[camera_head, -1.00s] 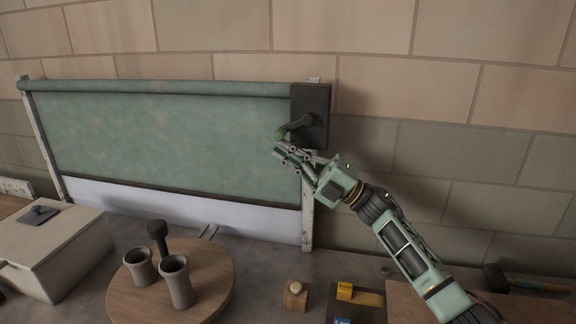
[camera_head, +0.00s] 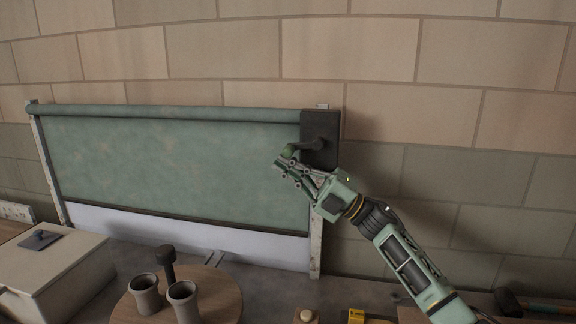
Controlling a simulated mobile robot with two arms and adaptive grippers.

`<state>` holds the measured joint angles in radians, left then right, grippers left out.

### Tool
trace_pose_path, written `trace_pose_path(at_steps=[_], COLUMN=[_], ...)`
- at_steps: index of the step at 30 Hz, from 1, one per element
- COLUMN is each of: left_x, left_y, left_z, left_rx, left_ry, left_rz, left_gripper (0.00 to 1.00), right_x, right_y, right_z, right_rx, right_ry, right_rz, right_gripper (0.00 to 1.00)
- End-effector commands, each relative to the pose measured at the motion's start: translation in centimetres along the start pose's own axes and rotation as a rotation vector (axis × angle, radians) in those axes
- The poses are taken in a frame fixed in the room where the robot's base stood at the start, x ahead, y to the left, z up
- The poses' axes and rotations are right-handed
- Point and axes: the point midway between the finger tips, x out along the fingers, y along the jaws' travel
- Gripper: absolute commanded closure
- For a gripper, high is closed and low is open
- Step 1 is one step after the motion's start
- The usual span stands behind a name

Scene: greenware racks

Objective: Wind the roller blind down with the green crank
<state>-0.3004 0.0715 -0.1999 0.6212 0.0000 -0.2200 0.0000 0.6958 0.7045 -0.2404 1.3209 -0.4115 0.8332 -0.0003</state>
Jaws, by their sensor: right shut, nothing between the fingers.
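The green roller blind (camera_head: 170,160) hangs from its roller (camera_head: 160,112) most of the way down its frame, with a pale strip below its bottom bar. The crank (camera_head: 305,147) comes out of a dark box (camera_head: 321,128) at the roller's right end; its green knob (camera_head: 288,151) points left. My right gripper (camera_head: 281,161) is at the knob, with its fingers just below and in front of it. It is shut with nothing between the fingers; whether it touches the knob I cannot tell. My left gripper is not in view.
A round wooden board (camera_head: 222,300) with two grey cups (camera_head: 146,293) and a dark-knobbed post (camera_head: 167,262) stands below the blind. A pale lidded box (camera_head: 60,270) is at left. A mallet (camera_head: 510,303) lies at right. The wall is close behind.

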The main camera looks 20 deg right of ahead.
Motion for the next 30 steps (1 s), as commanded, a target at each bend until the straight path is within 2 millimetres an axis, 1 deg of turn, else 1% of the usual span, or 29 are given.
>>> trace_pose_path(at_steps=[11, 30], left_x=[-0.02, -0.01], left_y=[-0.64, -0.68], left_z=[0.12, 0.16], left_rx=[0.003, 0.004], left_ry=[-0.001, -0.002], left_rz=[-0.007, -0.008], left_gripper=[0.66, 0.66], right_x=[0.02, 0.01], right_y=[0.08, 0.06], right_z=[-0.01, -0.02], right_rx=[-0.001, -0.001], right_ry=[0.000, 0.001], right_rz=[0.001, 0.001], right_gripper=[1.00, 1.00])
